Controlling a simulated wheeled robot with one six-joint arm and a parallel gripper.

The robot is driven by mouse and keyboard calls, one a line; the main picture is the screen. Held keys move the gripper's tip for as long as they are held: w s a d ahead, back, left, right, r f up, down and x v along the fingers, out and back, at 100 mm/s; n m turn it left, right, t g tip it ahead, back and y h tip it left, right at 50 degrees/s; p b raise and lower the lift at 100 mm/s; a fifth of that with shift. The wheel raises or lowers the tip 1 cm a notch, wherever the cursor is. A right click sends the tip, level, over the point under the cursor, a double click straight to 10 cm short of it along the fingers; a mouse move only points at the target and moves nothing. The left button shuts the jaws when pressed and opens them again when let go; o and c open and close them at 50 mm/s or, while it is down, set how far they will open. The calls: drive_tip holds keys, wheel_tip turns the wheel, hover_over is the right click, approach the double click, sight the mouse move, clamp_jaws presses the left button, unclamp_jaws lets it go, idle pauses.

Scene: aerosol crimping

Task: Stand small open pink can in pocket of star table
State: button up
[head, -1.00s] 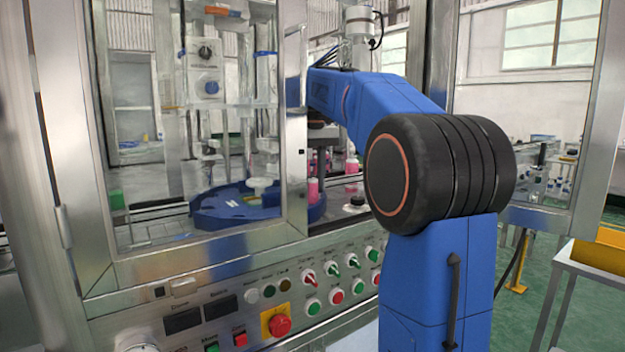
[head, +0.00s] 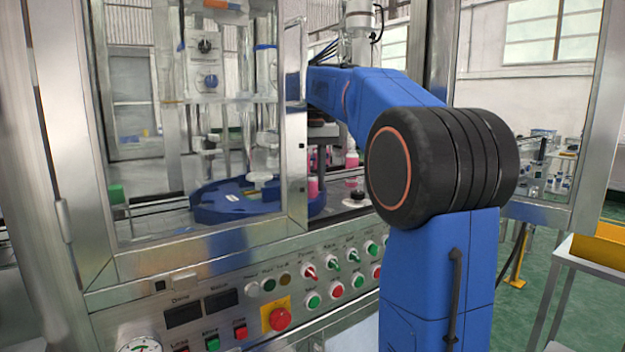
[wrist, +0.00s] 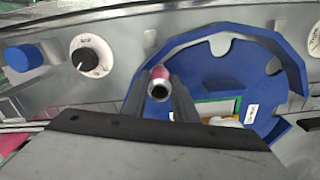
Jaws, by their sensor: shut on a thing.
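In the wrist view my gripper (wrist: 160,95) is shut on the small open pink can (wrist: 160,74), with its dark round mouth facing the camera. The blue star table (wrist: 215,72), with rounded pockets in its rim, lies beyond and to the right of the can. The can overlaps the table's left edge in the picture; whether it touches or sits in a pocket cannot be told. In the head view the star table (head: 215,212) shows behind the glass. A pink can body (head: 313,187) shows at its right edge, beside the door post. My gripper is mostly hidden there.
A steel door post (head: 296,130) stands in front of the table. Another pink item (head: 352,160) is farther back right.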

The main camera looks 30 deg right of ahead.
drive_tip(key=shift+f, duration=0.15)
drive_tip(key=o, duration=1.1)
wheel_tip(320, 180, up, 12)
idle(0.5)
